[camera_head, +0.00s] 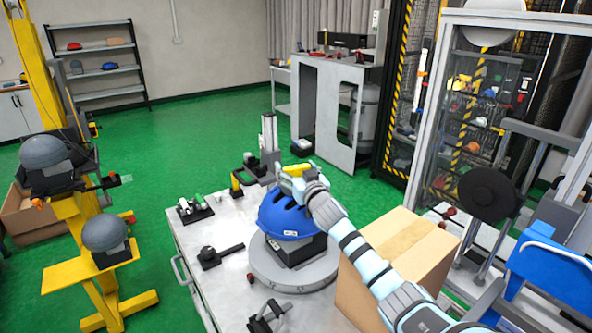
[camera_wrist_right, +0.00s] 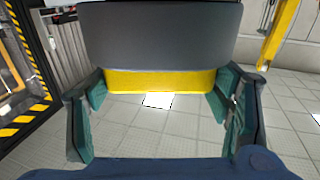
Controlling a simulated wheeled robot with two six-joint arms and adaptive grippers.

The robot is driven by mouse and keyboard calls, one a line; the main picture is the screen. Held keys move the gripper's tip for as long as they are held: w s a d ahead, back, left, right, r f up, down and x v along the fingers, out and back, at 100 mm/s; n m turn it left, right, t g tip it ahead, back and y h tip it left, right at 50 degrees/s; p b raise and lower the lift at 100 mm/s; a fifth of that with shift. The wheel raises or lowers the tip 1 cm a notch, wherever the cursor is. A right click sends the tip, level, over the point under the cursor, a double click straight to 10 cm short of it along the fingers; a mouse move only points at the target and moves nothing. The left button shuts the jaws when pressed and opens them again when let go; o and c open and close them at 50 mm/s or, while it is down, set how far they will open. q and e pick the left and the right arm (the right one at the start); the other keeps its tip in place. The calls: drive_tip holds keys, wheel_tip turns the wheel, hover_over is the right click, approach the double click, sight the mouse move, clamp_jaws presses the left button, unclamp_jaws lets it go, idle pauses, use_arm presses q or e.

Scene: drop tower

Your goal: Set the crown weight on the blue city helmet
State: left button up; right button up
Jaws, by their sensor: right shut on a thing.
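The blue city helmet (camera_head: 276,217) sits on a dark stand on a round grey plate (camera_head: 270,275) on the workbench. My right arm reaches in from the lower right, and my right gripper (camera_head: 301,176) is at the top of the helmet. In the right wrist view its teal fingertips (camera_wrist_right: 160,98) are shut on the crown weight, a dark grey block with a yellow band (camera_wrist_right: 160,79). The weight's yellow part also shows above the helmet in the head view (camera_head: 294,169). I cannot tell whether the weight touches the helmet. My left gripper is not in view.
A cardboard box (camera_head: 405,248) stands right of the round plate, under my arm. Small tools (camera_head: 193,208) and a black clamp (camera_head: 218,256) lie on the bench (camera_head: 205,285). Yellow stands with grey domes (camera_head: 104,233) are at left. A framed tower (camera_head: 437,130) rises at right.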

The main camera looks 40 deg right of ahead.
drive_tip(key=o, duration=1.6)
drive_tip(key=shift+c, duration=0.2)
drive_tip(key=o, duration=0.5)
drive_tip(key=shift+s+a, duration=0.1)
drive_tip(key=shift+f, duration=0.1)
drive_tip(key=v, duration=1.2)
